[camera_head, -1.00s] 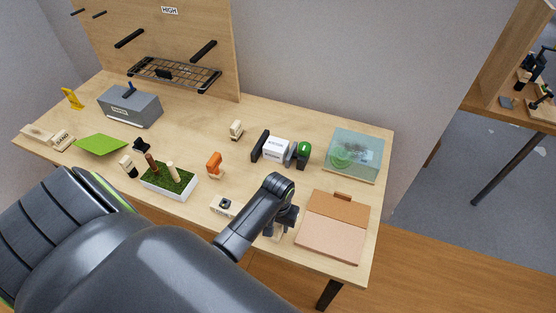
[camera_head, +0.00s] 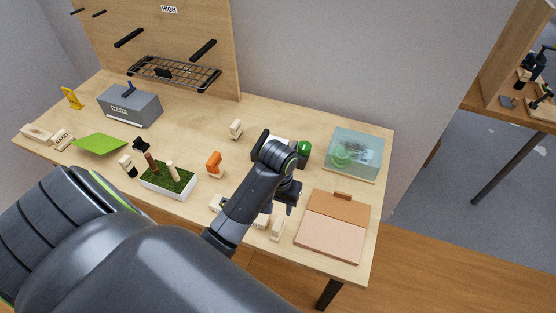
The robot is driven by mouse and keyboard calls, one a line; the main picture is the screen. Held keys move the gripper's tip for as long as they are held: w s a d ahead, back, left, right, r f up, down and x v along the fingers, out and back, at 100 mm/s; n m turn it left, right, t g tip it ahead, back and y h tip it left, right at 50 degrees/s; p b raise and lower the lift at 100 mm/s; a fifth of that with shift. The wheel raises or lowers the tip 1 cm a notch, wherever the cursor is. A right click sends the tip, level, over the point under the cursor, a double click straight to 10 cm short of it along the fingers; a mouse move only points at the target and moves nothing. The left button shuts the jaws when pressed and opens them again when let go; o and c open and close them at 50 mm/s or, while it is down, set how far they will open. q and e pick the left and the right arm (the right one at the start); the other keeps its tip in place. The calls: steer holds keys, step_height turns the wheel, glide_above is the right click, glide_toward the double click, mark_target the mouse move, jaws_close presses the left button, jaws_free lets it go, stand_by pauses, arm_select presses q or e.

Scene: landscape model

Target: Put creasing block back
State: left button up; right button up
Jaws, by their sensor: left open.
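A small pale wooden block (camera_head: 277,229), which may be the creasing block, stands on the table just left of the pinkish board. The pinkish board (camera_head: 331,238) has a darker brown strip along its far side and a small brown block (camera_head: 343,195) at its top edge. My left gripper (camera_head: 287,200) is open and empty, above the table beyond the pale block and apart from it. The left forearm covers part of the table and most of a white box behind it. My right gripper is out of view.
A planter with grass (camera_head: 167,181), an orange tool (camera_head: 214,164) and a pale block (camera_head: 236,129) stand left of my arm. A green roll (camera_head: 304,151) and a teal see-through box (camera_head: 355,155) are at the back right. A grey toolbox (camera_head: 130,106) is far left.

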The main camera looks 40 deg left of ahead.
arm_select(q)
step_height(320, 180, up, 6)
steer(key=p, duration=0.5)
steer(key=shift+r+p, duration=0.2)
steer(key=shift+p, duration=0.2)
steer(key=s+a+r+m+t+y, duration=0.1)
steer(key=s+a+t, duration=0.1)
steer(key=s, duration=0.7)
steer(key=s+a+r+m+t+y, duration=0.1)
steer(key=s+a+t, duration=0.15)
steer(key=s, duration=0.65)
step_height(320, 180, down, 32)
steer(key=a+g+b, duration=0.2)
steer(key=b, duration=0.6)
steer(key=s+f+b, duration=0.3)
steer(key=s+f, duration=0.4)
steer(key=f, duration=0.4)
steer(key=s+d+f+g+h+b, duration=0.1)
steer(key=s+f+b, duration=0.2)
steer(key=s+f, duration=0.5)
step_height(320, 180, down, 3)
steer(key=shift+s+d+f, duration=0.15)
steer(key=shift+d+f, duration=0.05)
steer(key=shift+d, duration=0.05)
